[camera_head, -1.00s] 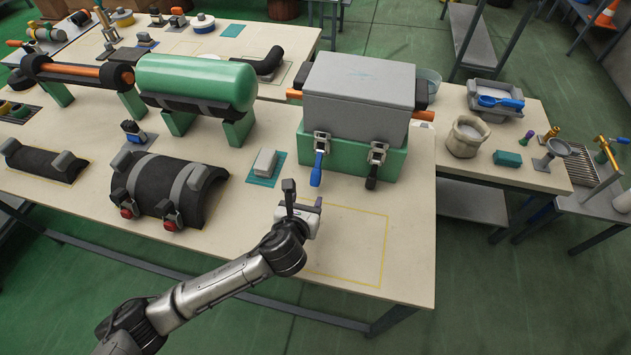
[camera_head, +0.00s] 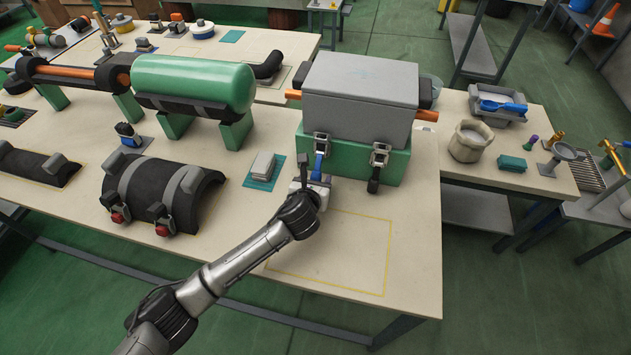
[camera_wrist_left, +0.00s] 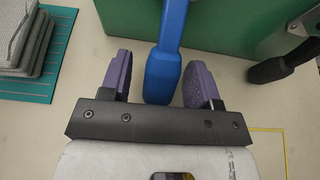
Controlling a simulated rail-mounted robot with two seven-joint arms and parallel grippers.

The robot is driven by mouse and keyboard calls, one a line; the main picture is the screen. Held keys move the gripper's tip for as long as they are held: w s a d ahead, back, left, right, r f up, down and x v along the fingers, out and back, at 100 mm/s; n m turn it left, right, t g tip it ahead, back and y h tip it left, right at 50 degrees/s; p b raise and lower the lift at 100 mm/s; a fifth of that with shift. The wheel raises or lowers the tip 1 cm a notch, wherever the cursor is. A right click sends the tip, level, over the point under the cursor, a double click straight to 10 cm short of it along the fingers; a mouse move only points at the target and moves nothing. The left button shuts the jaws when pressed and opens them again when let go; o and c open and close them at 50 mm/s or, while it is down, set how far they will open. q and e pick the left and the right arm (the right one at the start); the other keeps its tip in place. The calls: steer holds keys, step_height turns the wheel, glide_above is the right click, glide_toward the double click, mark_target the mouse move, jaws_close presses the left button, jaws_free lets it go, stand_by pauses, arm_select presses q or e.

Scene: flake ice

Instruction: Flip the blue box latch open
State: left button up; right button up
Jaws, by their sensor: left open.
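The box (camera_head: 356,93) has a grey lid and a green base (camera_head: 340,158), and stands at the back right of the table. Its blue latch handle (camera_head: 319,163) hangs down at the front left. In the left wrist view the blue handle (camera_wrist_left: 166,60) lies between the fingers with a gap on each side. A black latch handle (camera_head: 374,180) hangs at the front right; it also shows in the wrist view (camera_wrist_left: 280,68). My left gripper (camera_wrist_left: 166,78) is open around the blue handle; in the head view the gripper (camera_head: 315,180) partly hides the handle's lower end. My right gripper is not in view.
A grey pad stack (camera_head: 263,166) on a teal mat lies left of the gripper. A black half-shell (camera_head: 150,185) with red-tipped clasps lies further left. The yellow-outlined area (camera_head: 345,255) in front of the box is bare. A green tank (camera_head: 195,82) stands behind.

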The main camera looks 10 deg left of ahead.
arm_select(q)
steer(key=c, duration=0.4)
jaws_close()
